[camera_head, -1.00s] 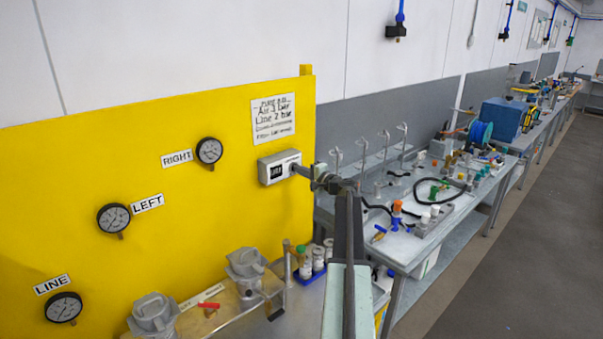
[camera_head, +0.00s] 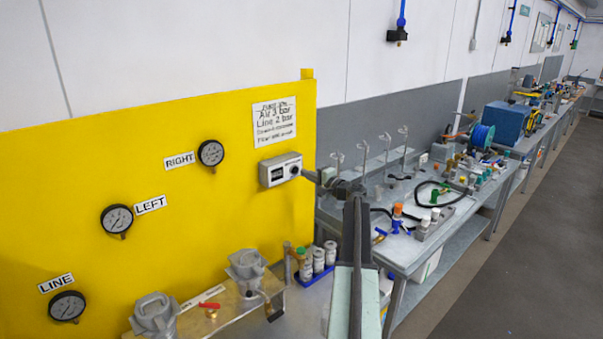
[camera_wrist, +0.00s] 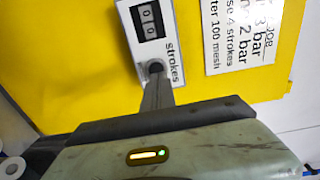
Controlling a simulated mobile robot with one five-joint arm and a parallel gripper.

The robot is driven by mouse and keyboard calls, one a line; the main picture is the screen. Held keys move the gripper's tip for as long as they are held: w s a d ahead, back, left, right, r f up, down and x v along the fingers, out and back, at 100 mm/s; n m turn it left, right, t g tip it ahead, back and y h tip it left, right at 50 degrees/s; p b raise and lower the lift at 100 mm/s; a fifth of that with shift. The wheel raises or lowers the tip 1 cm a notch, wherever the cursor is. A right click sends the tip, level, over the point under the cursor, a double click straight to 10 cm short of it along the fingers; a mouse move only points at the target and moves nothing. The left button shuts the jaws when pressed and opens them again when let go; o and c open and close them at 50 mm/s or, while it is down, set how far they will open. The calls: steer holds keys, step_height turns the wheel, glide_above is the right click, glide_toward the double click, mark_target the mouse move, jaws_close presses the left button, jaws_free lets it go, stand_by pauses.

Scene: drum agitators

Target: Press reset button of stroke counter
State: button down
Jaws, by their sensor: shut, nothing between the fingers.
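The stroke counter (camera_head: 272,174) is a grey-white box on the yellow panel. The wrist view shows its face (camera_wrist: 163,51) with the word "strokes" and a dark display window (camera_wrist: 147,20) whose digits look like zeros. Its reset button (camera_head: 295,171) is a dark round knob at the right end of the face, also in the wrist view (camera_wrist: 155,67). My gripper (camera_head: 304,174) is shut and empty, its fingertips (camera_wrist: 156,78) pointing at the button. The tips partly cover the button in the wrist view; whether they touch it I cannot tell.
A paper sign (camera_head: 274,122) hangs above the counter, and gauges such as the right one (camera_head: 211,153) are to the left. Two grey pump bodies (camera_head: 247,268) stand below.

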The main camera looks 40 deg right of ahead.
steer(key=s, duration=0.9)
steer(key=shift+s+f, duration=0.1)
stand_by(0.3)
